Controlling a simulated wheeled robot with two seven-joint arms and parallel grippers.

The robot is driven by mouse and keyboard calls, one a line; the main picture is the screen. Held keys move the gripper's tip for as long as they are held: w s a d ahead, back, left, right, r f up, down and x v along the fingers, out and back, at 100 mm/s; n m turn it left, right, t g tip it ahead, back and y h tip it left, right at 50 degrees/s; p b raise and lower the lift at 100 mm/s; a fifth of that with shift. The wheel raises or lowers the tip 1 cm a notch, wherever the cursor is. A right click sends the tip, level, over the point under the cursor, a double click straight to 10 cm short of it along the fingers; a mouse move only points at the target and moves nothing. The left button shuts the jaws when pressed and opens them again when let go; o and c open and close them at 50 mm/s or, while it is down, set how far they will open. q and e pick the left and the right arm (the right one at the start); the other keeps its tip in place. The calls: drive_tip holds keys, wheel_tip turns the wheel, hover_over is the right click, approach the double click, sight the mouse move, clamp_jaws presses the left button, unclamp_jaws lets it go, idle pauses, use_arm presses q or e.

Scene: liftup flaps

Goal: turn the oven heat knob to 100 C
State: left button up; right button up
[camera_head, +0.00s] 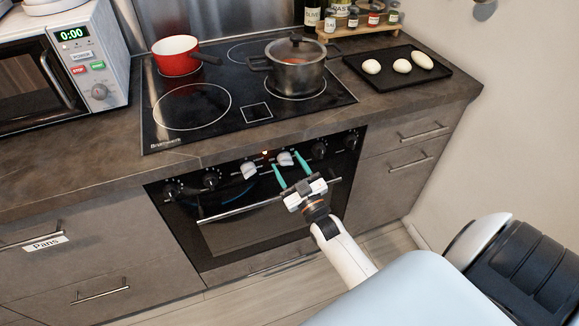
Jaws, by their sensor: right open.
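The oven (270,225) is built in under the counter, with a row of knobs along its black panel. Two knobs are light: one left of centre (248,170) and one right of centre (285,158); the others are black. I cannot read markings or a heat setting. My right gripper (286,161) has teal fingers and is open. In the picture its fingertips lie on either side of the right light knob; I cannot tell whether they touch it. My left gripper is not in view.
The oven door handle (237,210) runs below the knobs, partly behind my gripper. The counter edge overhangs the panel. On the cooktop stand a red pan (176,56) and a grey pot (297,70). A black tray (437,82) with eggs lies at right.

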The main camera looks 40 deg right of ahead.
drive_tip(key=v, duration=1.2)
drive_tip(key=shift+b, duration=0.3)
drive_tip(key=s+a+f+g+y+p, duration=0.1)
drive_tip(key=s+a+f+g, duration=0.15)
drive_tip(key=f, duration=0.55)
drive_tip(key=s+a+f+g+p, duration=0.2)
drive_tip(key=s+f+g, duration=0.15)
drive_tip(key=f, duration=0.55)
drive_tip(key=s+a+f+g+y+p, duration=0.1)
drive_tip(key=s+a+f+g, duration=0.2)
drive_tip(key=f, duration=0.5)
drive_tip(key=s+f+g+p, duration=0.1)
drive_tip(key=s+f+g, duration=0.4)
drive_tip(key=s, duration=0.7)
drive_tip(key=s+f+g+p, duration=0.2)
drive_tip(key=s+f+g, duration=0.4)
drive_tip(key=s, duration=0.5)
drive_tip(key=shift+s+a+f, duration=0.35)
drive_tip(key=shift+s+f, duration=0.05)
drive_tip(key=shift+f, duration=0.05)
